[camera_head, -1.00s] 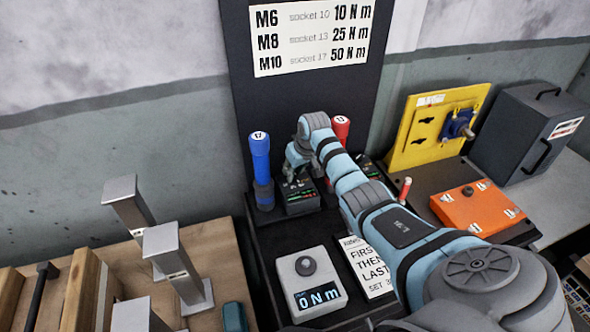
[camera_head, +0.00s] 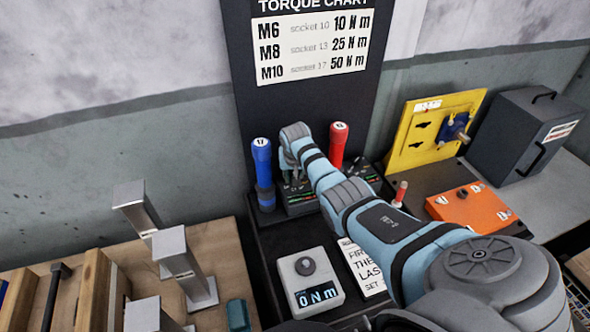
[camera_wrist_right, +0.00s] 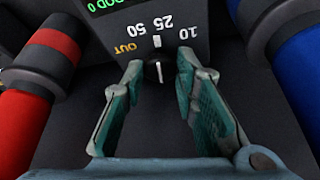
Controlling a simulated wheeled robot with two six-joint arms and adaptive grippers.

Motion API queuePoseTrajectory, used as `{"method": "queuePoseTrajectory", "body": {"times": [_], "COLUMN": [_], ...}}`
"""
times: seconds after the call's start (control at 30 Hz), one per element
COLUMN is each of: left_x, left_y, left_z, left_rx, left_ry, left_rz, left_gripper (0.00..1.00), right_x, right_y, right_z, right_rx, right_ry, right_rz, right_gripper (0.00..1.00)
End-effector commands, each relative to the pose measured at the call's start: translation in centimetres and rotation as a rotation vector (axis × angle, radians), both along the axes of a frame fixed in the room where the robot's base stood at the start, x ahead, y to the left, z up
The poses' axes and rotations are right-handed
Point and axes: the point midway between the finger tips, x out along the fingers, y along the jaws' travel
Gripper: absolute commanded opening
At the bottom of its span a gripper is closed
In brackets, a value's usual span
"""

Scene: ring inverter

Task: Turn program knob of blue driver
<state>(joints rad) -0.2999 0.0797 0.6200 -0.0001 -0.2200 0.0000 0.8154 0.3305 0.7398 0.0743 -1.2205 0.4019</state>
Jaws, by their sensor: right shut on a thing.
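The blue driver (camera_head: 262,168), marked 17, stands upright beside a small dark base unit (camera_head: 300,203). In the right wrist view the driver (camera_wrist_right: 298,62) is at the right edge. The program knob (camera_wrist_right: 158,72) is small and dark with a white line, below the upside-down marks OUT, 50, 25 and 10. My right gripper (camera_wrist_right: 160,68) is shut on the knob, with a fingertip on each side of it. In the head view the right gripper (camera_head: 293,183) is just right of the blue driver, and the knob is hidden there. My left gripper is out of view.
A red driver (camera_head: 338,146) stands close on the right. A grey tester (camera_head: 310,278) reading 0 N m is in front. Metal posts (camera_head: 180,265) stand on the left; a yellow panel (camera_head: 410,150) and an orange box (camera_head: 468,206) are on the right.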

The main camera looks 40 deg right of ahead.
Motion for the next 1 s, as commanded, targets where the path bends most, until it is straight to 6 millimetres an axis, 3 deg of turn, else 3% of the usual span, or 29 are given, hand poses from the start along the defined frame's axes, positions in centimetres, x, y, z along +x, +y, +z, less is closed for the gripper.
{"method": "queuePoseTrajectory", "body": {"times": [0.37,0.87,0.9,1.0], "left_x": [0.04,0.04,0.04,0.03], "left_y": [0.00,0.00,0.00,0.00], "left_z": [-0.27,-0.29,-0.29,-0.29], "left_rx": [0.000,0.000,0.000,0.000], "left_ry": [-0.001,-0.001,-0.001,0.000], "left_rz": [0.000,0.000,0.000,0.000], "left_gripper": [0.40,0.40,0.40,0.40], "right_x": [0.22,0.24,0.25,0.23], "right_y": [0.08,0.03,0.02,0.03], "right_z": [-0.01,0.06,0.07,0.05], "right_rx": [-0.001,-0.001,-0.001,-0.002], "right_ry": [-0.004,-0.005,-0.005,-0.005], "right_rz": [-0.172,-0.198,-0.198,-0.197], "right_gripper": [0.00,0.00,0.30,0.46]}}
